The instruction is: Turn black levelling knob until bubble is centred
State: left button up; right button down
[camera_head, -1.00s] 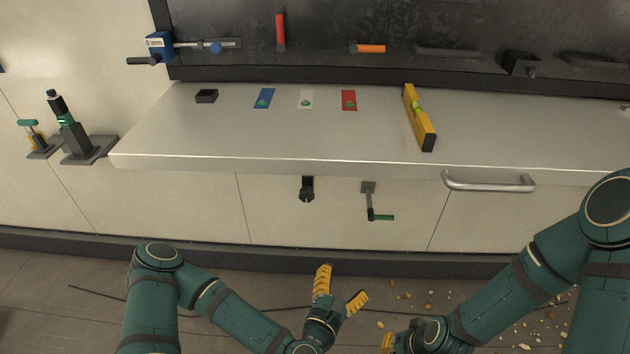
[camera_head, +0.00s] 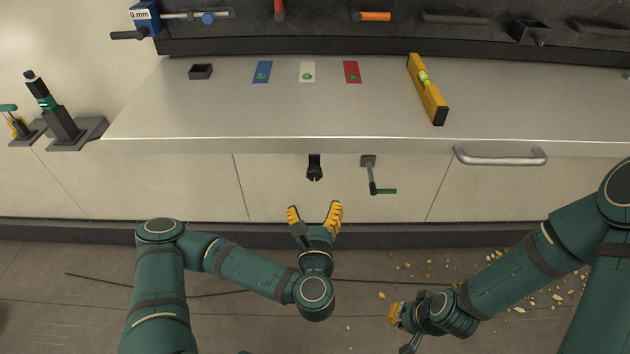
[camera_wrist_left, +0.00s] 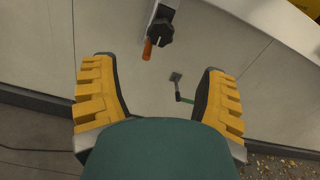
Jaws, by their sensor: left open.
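The black levelling knob (camera_head: 314,172) sticks out from the cabinet front just under the bench edge; it also shows in the left wrist view (camera_wrist_left: 160,32), with an orange piece beside it. The yellow spirit level (camera_head: 428,90) lies slanted on the bench, with a green vial near its middle; the bubble is too small to read. My left gripper (camera_head: 314,213) is open and empty below the knob, apart from it, and its two yellow fingers (camera_wrist_left: 155,95) stand wide in the left wrist view. My right gripper (camera_head: 396,314) is low over the floor; its fingers are partly hidden.
A crank with a green handle (camera_head: 372,176) hangs right of the knob. A metal bar handle (camera_head: 500,156) sticks out further right. Blue, white and red cards and a small black box (camera_head: 201,71) lie on the bench (camera_head: 250,120). Crumbs litter the floor at right.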

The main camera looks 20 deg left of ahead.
aim_at(315, 178)
pick_arm(q)
jog(key=x, duration=1.1)
jog(key=shift+w, duration=0.1)
jog(key=c, duration=1.2)
